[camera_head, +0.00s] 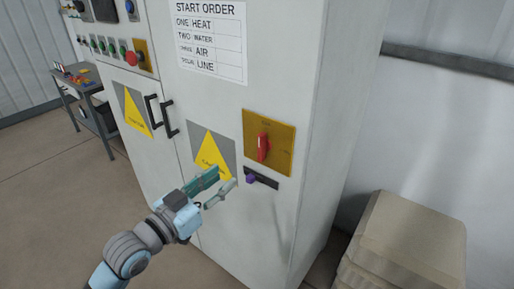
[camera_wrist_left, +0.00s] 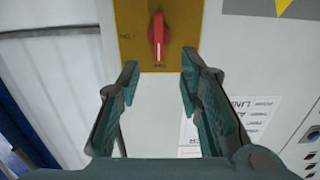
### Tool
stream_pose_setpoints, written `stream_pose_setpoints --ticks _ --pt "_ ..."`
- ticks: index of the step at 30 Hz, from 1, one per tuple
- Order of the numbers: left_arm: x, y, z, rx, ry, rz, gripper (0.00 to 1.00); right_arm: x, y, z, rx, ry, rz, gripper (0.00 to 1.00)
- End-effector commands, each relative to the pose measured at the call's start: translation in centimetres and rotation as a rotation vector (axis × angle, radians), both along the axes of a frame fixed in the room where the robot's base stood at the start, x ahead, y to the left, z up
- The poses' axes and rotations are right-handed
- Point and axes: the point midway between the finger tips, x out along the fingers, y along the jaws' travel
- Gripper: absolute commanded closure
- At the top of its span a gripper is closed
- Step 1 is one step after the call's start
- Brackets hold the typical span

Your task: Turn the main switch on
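The main switch is a red rotary handle (camera_head: 263,147) on a yellow plate (camera_head: 283,132) on the front of a grey cabinet. The handle stands roughly upright; the plate lettering is too small to read surely. My left gripper (camera_head: 220,179) is to the left of and below the switch, apart from it, with its fingers spread and empty. In the left wrist view the red handle (camera_wrist_left: 158,36) shows beyond the open fingertips (camera_wrist_left: 160,72), roughly between them, and nothing touches it. My right gripper is out of view.
A dark strip with a purple knob (camera_head: 251,179) sits just below the plate, near my fingertips. A start order sign (camera_head: 211,40), warning triangles and black door handles (camera_head: 161,116) are on the cabinet. A beige block (camera_head: 408,245) stands at right; a workbench (camera_head: 82,85) at left.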

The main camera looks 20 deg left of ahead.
Motion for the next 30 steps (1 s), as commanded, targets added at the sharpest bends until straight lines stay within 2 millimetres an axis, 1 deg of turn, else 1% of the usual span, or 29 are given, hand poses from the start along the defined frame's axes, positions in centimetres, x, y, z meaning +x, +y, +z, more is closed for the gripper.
stream_pose_setpoints --ticks 1,2,5,12,16,18,21,29,30 --pt "0.2 -0.3 0.4 -0.002 -0.011 -0.005 0.67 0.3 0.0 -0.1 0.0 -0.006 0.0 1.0" --pt "0.5 -0.4 0.4 -0.003 -0.012 -0.004 0.67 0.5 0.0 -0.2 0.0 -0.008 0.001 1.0" --pt "2.3 -1.2 0.4 -0.009 -0.012 -0.005 0.67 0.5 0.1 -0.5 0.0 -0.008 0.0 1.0" --pt "8.8 -3.8 0.4 -0.008 -0.01 -0.006 0.67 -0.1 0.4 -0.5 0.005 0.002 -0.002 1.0" --pt "11.4 -4.8 0.3 -0.003 -0.008 -0.006 0.67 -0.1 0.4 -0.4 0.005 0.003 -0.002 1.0" --pt "12.3 -5.1 0.3 -0.002 -0.009 -0.005 0.67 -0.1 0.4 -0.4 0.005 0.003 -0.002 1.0" --pt "12.9 -5.4 0.2 -0.001 -0.008 -0.005 0.67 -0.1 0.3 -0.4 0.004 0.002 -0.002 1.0" --pt "13.1 -5.4 0.2 0.0 -0.009 -0.005 0.67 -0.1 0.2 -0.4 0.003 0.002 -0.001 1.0" --pt "13.1 -5.4 0.2 0.0 -0.009 -0.004 0.73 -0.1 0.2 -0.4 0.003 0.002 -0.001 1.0"
